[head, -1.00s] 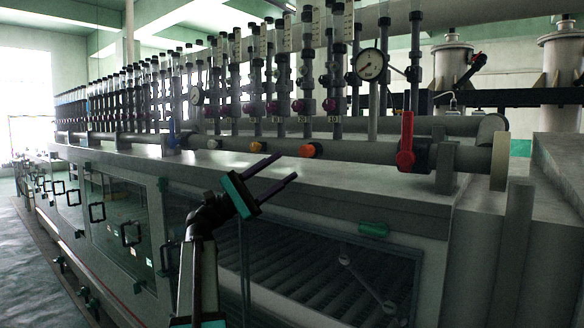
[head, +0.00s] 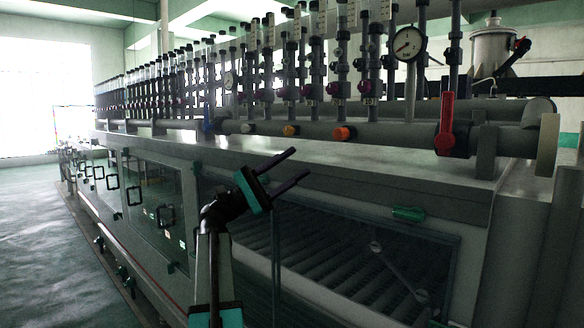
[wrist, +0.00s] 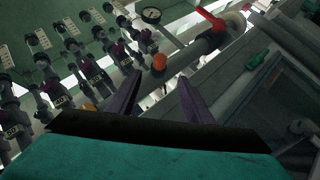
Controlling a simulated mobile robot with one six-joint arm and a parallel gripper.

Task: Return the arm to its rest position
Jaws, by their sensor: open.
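My gripper (head: 287,167) is in the head view, in front of the conveyor line's top edge, with its two dark fingers apart and nothing between them. My arm rises from the bottom of the head view and bends at the wrist toward the upper right. In the wrist view the gripper (wrist: 155,97) shows two separated fingers pointing toward the pipe and the row of valves. No object is held.
The long grey wetline (head: 330,160) fills the view, with a pipe carrying an orange knob (head: 343,133) and a red valve handle (head: 446,122). A pressure gauge (head: 408,43) and several flow tubes stand behind. Open floor (head: 50,225) lies at the left.

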